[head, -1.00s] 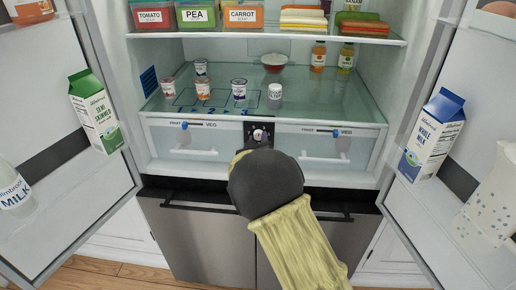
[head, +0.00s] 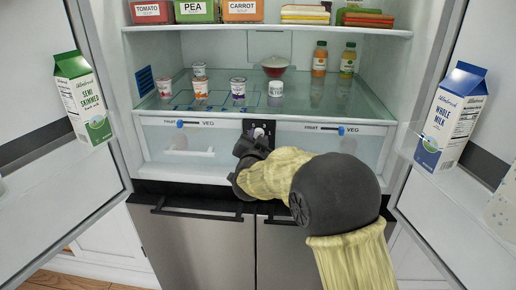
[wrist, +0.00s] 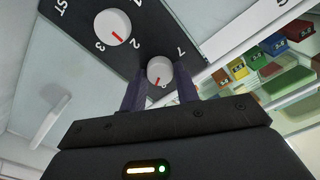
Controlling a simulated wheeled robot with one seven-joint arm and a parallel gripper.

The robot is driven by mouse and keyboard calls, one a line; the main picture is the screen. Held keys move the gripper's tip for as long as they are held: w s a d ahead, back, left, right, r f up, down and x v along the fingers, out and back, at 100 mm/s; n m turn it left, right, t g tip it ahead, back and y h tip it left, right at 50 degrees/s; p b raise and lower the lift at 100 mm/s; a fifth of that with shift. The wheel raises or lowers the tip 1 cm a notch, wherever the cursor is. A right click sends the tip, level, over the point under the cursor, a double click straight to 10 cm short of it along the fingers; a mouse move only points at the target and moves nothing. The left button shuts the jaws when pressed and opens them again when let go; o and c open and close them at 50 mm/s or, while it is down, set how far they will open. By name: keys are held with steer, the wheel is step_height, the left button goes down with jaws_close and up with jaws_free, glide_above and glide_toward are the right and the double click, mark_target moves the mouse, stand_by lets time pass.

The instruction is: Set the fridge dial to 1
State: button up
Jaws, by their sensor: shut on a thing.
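The black control panel (head: 250,126) sits between the two drawers under the glass shelf. In the wrist view the panel (wrist: 75,15) carries two round white dials with red marks. One dial (wrist: 159,70) is between the fingers of my gripper (wrist: 160,80), which is shut on it. Its red mark points down in the picture, near a digit I cannot read surely. The other dial (wrist: 114,27) stands free at upper left, its mark towards the 2 and 3 side. I cannot tell which dial is named fridge. In the head view my gripper (head: 254,143) is at the panel.
Both fridge doors stand open, with a green milk carton (head: 82,98) left and a blue one (head: 452,115) right. Small pots and bottles stand on the glass shelf (head: 225,100). Drawers with sliders flank the panel (head: 335,150). Soup boxes (head: 195,10) stand above.

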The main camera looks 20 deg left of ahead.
steer(key=m+b, duration=0.4)
steer(key=m, duration=0.1)
steer(key=shift+f, duration=0.3)
steer(key=shift+m, duration=0.3)
steer(key=o, duration=0.8)
steer(key=shift+r, duration=0.1)
steer(key=shift+o, duration=0.8)
steer(key=shift+r, duration=0.1)
steer(key=shift+s, duration=0.15)
steer(key=v, duration=1.7)
steer(key=shift+a, duration=0.1)
